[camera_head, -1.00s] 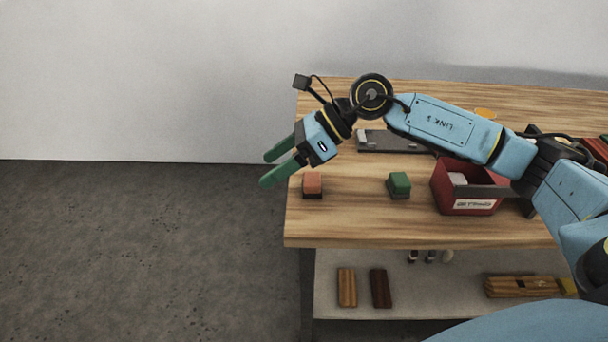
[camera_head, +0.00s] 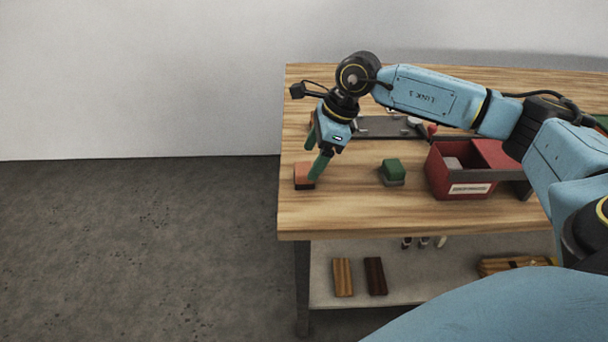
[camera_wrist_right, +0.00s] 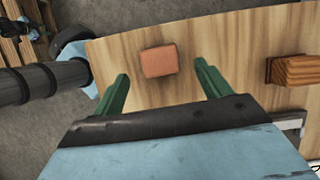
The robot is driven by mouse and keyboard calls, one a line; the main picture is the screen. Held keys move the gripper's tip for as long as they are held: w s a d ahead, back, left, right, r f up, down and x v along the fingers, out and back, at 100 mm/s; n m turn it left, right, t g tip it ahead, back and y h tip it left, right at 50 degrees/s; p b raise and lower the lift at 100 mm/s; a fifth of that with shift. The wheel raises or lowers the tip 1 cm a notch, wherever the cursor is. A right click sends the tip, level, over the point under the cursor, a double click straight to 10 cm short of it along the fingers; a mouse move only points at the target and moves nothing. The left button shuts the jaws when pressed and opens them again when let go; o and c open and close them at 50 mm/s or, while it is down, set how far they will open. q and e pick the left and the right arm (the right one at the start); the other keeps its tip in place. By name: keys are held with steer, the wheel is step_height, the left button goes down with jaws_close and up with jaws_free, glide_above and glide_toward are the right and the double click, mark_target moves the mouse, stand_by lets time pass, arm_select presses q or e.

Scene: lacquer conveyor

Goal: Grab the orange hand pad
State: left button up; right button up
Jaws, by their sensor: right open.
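The orange hand pad (camera_head: 304,172) is a small block with a dark base near the left edge of the wooden table. It also shows in the right wrist view (camera_wrist_right: 159,61), beyond and between the fingertips. My right gripper (camera_head: 314,163) has green fingers and points down at the pad from just behind and above it. In the wrist view my right gripper (camera_wrist_right: 162,75) is open, with nothing between its fingers. One finger overlaps the pad's edge in the head view; I cannot tell whether it touches. My left gripper is not in view.
A green pad (camera_head: 393,170) sits to the right on the table (camera_head: 350,215). A red bin (camera_head: 455,183) stands farther right. A grey tray (camera_head: 385,127) lies behind. Wooden blocks (camera_head: 342,277) lie on the lower shelf (camera_head: 325,300). The table front is clear.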

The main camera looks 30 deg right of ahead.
mark_target(305, 168)
steer(key=shift+w+a+f, duration=0.1)
steer(key=shift+a+f, duration=0.1)
steer(key=shift+f, duration=0.15)
steer(key=x, duration=0.3)
steer(key=shift+a+f+b, duration=0.2)
steer(key=shift+f+b, duration=0.1)
steer(key=shift+w+f, duration=0.15)
steer(key=shift+f, duration=0.15)
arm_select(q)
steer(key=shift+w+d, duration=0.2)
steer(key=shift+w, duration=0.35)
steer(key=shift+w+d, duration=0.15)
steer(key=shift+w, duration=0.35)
arm_select(e)
steer(key=shift+r, duration=0.1)
steer(key=c, duration=1.1)
